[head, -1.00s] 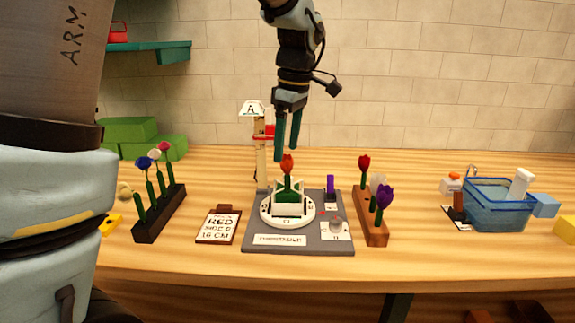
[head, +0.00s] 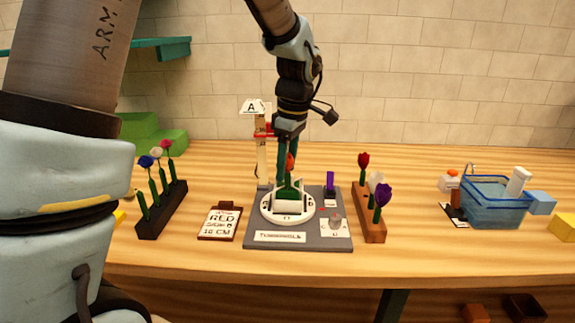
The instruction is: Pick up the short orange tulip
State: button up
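An orange-red tulip (head: 290,162) with a short green stem stands upright in the holder at the middle of the white round turntable (head: 270,213). The turntable sits on a grey base (head: 258,226) labelled as a turntable. My gripper (head: 288,172) points down from above, with its two teal fingers level with the tulip's head. The fingers look apart. The tulip's head shows in front of or between them; I cannot tell which, nor whether they touch it. The lower fingertips are partly hidden by the tulip and holder.
A dark rack (head: 160,220) with several flowers stands left; a wooden rack (head: 370,226) with red, white and purple flowers stands right. A card reading RED, 16 CM (head: 220,222) lies beside the base. A post with an A sign (head: 254,107) rises behind. A blue basin (head: 490,212) is far right.

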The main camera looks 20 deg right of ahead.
jog(key=c, duration=0.5)
jog(key=shift+r, duration=0.35)
jog(key=r+b, duration=0.1)
jog(key=r, duration=0.1)
jog(key=s+r, duration=0.1)
jog(key=r, duration=0.1)
jog(key=r+b, duration=0.1)
jog(key=r, duration=0.1)
jog(key=shift+s+a+r+b, duration=0.15)
jog(key=shift+s+a+b, duration=0.1)
jog(key=shift+a+b, duration=0.1)
jog(key=s+a+b, duration=0.4)
jog(key=s+a, duration=0.1)
jog(key=s, duration=0.7)
jog(key=shift+s+a, duration=0.2)
jog(key=shift+a, duration=0.15)
